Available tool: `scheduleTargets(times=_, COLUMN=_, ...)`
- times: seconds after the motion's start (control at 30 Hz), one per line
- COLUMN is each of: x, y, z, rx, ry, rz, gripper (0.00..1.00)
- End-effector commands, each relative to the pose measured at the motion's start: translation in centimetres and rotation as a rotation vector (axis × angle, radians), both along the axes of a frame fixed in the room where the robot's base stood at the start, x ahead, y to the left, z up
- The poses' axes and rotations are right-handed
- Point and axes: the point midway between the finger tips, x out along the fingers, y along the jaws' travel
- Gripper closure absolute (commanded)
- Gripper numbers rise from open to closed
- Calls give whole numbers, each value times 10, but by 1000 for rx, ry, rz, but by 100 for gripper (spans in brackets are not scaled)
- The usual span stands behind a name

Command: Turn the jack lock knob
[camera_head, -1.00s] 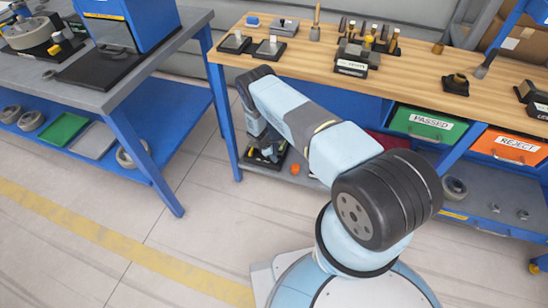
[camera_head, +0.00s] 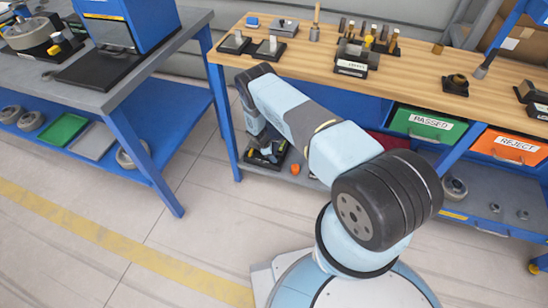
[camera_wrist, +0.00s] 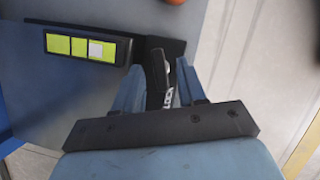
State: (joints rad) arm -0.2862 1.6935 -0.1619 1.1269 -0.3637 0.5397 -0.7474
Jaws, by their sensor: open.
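In the wrist view, the jack lock knob (camera_wrist: 155,66) is a dark, narrow handle on a black base, beside a small label that seems to read LOCK (camera_wrist: 169,97). My gripper (camera_wrist: 161,74) is open, with one blue-grey finger on each side of the knob. I cannot tell whether either finger touches it. Next to the knob is a black block (camera_wrist: 122,48) with yellow-green squares and one white square. In the head view, the dark fixture (camera_head: 262,160) sits on the lower shelf under the wooden bench, and my arm largely hides the gripper and knob there.
An orange object (camera_head: 295,169) lies on the shelf right of the fixture. The wooden bench top (camera_head: 420,83) overhangs the shelf, and a blue bench leg (camera_head: 227,125) stands left of my arm's end. The floor between the two benches is clear.

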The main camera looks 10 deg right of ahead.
Motion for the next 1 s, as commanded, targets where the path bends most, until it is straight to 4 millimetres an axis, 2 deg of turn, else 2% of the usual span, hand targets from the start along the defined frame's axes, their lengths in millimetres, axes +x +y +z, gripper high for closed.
scheduleTargets(times=0.6, x=9, y=40, z=97, rx=1, ry=-2, rz=1, gripper=60)
scheduleTargets(times=0.8, x=11, y=47, z=114, rx=1, ry=-1, rz=-1, gripper=60)
scheduleTargets(times=1.0, x=11, y=49, z=119, rx=1, ry=-1, rz=-1, gripper=60)
